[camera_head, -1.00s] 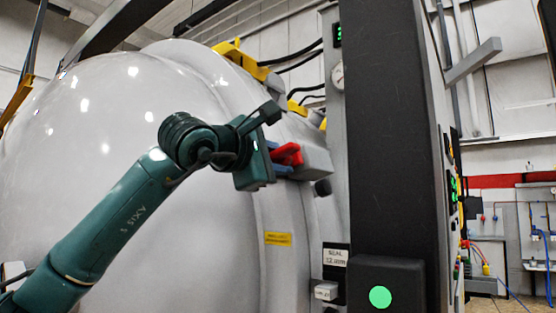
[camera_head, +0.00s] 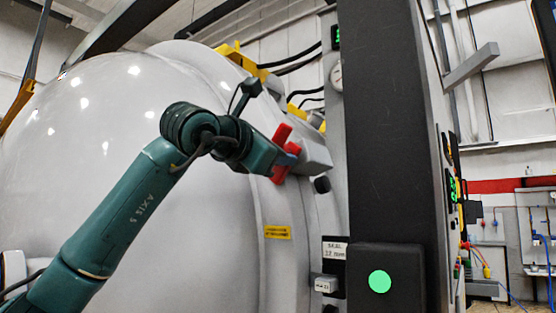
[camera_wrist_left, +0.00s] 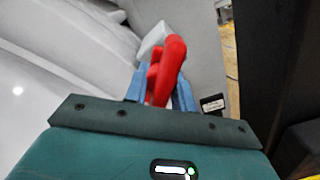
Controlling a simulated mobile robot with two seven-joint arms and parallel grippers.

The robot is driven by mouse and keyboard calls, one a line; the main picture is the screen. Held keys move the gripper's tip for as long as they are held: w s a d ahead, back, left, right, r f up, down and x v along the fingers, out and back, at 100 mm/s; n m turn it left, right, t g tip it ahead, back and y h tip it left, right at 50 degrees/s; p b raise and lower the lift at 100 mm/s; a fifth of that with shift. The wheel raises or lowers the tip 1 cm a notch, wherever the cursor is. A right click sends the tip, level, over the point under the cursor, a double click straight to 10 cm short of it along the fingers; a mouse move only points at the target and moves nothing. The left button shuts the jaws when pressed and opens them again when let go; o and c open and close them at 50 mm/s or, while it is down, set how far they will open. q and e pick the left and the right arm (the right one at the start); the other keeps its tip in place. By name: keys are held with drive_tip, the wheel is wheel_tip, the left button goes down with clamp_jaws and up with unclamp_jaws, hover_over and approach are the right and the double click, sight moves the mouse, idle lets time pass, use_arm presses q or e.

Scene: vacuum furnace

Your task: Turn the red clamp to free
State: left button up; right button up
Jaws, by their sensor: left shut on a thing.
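The red clamp (camera_head: 281,153) sits on a grey block at the rim of the large pale furnace door (camera_head: 130,110). Its handle stands nearly upright, tilted a little, in the head view. My left gripper (camera_head: 291,155) is at the clamp, its blue fingers shut on it. In the left wrist view the red clamp (camera_wrist_left: 168,65) rises between the blue fingers (camera_wrist_left: 160,88), which partly hide its lower part. My right gripper is not in view.
A dark column (camera_head: 390,130) stands just right of the clamp, with a green round light (camera_head: 380,282) on a box at its foot. Yellow brackets (camera_head: 240,57) and black cables run above. A yellow label (camera_head: 277,232) is on the furnace below the clamp.

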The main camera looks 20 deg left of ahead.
use_arm(q)
drive_tip(key=n+b, duration=0.1)
drive_tip(key=n, duration=0.2)
drive_tip(key=n+b, duration=0.1)
drive_tip(key=n, duration=0.3)
drive_tip(key=n+b, duration=0.1)
drive_tip(key=n, duration=0.3)
drive_tip(key=shift+s+d+f, duration=0.1)
drive_tip(key=shift+d, duration=0.15)
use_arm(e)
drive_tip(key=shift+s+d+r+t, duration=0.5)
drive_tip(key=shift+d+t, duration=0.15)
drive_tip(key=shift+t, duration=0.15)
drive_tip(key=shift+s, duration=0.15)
use_arm(q)
drive_tip(key=o, duration=0.7)
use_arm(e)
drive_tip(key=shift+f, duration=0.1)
